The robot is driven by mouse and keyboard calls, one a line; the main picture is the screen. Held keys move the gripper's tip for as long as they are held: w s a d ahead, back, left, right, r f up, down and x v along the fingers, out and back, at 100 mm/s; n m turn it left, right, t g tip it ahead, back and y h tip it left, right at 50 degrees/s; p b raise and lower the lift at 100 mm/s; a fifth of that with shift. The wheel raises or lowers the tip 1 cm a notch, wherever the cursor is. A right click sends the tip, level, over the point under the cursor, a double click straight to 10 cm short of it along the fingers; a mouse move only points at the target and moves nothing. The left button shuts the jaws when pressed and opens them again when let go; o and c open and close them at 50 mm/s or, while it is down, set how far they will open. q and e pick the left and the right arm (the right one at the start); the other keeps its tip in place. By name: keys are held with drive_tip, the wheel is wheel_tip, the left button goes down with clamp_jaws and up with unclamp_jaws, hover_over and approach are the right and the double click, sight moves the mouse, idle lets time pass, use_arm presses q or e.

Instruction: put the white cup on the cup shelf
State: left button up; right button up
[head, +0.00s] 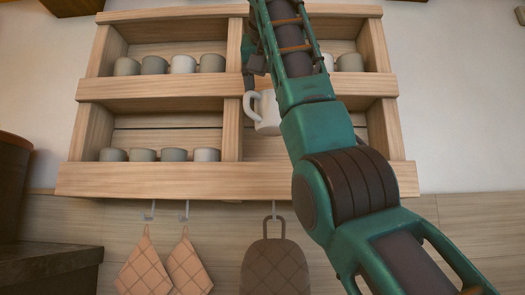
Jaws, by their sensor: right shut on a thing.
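The white cup (268,118) hangs in front of the wooden cup shelf (160,88), just right of its middle divider. Its handle points left, and my arm covers its right side. My right gripper (254,78) is shut on the cup from above; the fingertips are small and dark, and their exact contact is hard to see. The cup overlaps the lower right compartment in the picture; I cannot tell whether it is inside or in front of it. My left gripper is not in view.
Several grey and white cups stand in the upper left (154,65) and lower left (145,155) compartments. More cups (350,62) stand upper right. My arm hides much of the right side. Potholders (188,266) and a brown mitt (275,268) hang below.

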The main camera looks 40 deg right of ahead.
drive_tip(key=x, duration=0.8)
drive_tip(key=shift+a+f, duration=0.1)
drive_tip(key=shift+f, duration=0.2)
drive_tip(key=x, duration=0.2)
drive_tip(key=f+x, duration=0.1)
drive_tip(key=x, duration=0.1)
drive_tip(key=shift+s+a, duration=0.1)
drive_tip(key=shift+f, duration=0.35)
drive_tip(key=o, duration=0.8)
drive_tip(key=shift+f+b, duration=0.1)
drive_tip(key=shift+b, duration=0.2)
drive_tip(key=o, duration=0.5)
